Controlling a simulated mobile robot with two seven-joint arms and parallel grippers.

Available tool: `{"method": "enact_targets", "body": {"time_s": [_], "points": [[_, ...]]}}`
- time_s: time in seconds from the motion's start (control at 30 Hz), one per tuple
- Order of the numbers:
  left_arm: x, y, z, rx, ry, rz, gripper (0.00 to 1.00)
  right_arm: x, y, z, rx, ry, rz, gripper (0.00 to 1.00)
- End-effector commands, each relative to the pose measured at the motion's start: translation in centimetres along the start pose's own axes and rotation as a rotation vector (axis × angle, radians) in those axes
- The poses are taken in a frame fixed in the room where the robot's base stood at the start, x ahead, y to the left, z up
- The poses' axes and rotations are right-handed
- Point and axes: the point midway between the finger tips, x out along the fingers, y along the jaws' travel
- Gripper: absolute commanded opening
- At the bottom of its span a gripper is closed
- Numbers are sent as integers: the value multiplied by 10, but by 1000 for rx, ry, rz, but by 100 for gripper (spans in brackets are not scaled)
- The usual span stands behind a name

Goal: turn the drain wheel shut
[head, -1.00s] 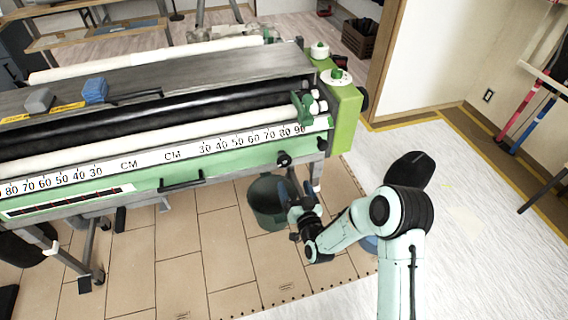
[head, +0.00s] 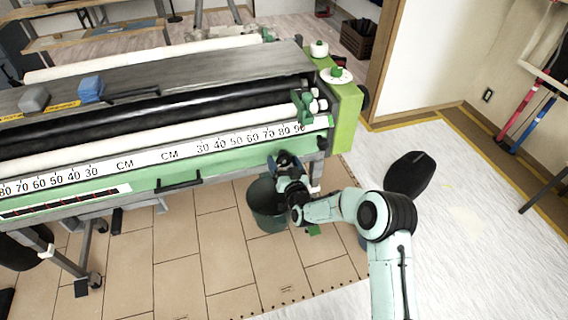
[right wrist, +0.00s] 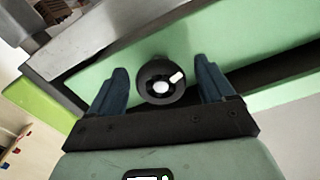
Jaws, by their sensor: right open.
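The drain wheel (right wrist: 161,82) is a small black round knob with a white centre and a white mark at its upper right. It sits on the green front of the pasting machine (head: 240,152). In the right wrist view my right gripper (right wrist: 161,68) is open, with one blue finger on each side of the wheel. Gaps show between the fingers and the wheel. In the head view my right gripper (head: 285,158) is at the right end of the machine front and hides the wheel. My left gripper is not in view.
A dark green bucket (head: 262,205) stands on the floor below the gripper and partly behind my arm. The machine's black handle (head: 179,181) is to the left. A black object (head: 409,174) lies at the right. Floor in front is mostly clear.

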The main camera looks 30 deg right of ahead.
Motion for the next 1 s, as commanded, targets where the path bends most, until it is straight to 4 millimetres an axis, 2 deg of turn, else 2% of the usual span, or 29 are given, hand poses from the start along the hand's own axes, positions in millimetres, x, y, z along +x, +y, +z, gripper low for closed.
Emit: {"method": "enact_targets", "body": {"time_s": [0.03, 0.17, 0.57, 1.0], "points": [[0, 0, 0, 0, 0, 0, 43, 0, 0, 0, 0, 0, 0, 72], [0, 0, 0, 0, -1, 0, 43, 0, 0, 0, 0, 0, 0, 30], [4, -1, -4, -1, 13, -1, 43, 0, 0, 0, 55, 1, 0, 30], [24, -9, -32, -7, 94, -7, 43, 0, -1, 1, 393, 1, 0, 30]]}}
